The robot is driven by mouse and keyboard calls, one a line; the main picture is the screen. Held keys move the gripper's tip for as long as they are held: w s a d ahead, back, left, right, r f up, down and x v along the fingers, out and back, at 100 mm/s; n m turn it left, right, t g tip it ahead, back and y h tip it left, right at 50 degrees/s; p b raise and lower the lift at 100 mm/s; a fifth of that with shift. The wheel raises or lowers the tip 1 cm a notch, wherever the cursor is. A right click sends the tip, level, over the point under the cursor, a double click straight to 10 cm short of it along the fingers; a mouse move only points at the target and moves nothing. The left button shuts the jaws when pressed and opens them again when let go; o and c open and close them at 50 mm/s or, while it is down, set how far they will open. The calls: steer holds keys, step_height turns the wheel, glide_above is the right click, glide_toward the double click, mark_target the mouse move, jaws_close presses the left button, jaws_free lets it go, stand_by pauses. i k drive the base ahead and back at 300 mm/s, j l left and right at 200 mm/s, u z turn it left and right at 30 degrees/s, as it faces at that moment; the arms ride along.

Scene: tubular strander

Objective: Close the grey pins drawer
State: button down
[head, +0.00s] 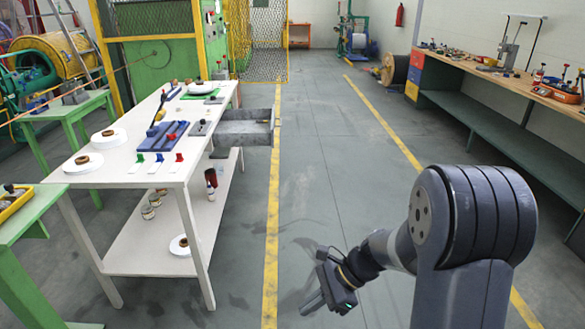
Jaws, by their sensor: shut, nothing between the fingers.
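The grey drawer (243,138) sticks out from the right side of the white table, below its top, over the yellow floor line. It is pulled open, and what lies inside is hard to make out. My gripper (314,303) is in the lower middle of the view, low and well nearer to me than the drawer. It is shut and empty, touching nothing, with its fingers pointing down and left. My arm reaches in from the right.
The white table (120,180) holds tape rolls, a blue tray (163,136) and small coloured pieces; its lower shelf holds jars. Green tables stand at left. A long workbench (500,84) runs along the right. The aisle floor (320,170) between is clear.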

mark_target(235, 127)
steer(key=i+u, duration=0.1)
steer(key=i, duration=1.55)
steer(key=i+j+z, duration=0.1)
steer(key=i, duration=0.4)
steer(key=i+j+z, duration=0.1)
steer(key=i, duration=0.4)
steer(key=i+j+z, duration=0.15)
steer(key=i, duration=0.3)
steer(key=i+j+z, duration=0.1)
steer(key=i+j, duration=0.2)
steer(key=i, duration=0.2)
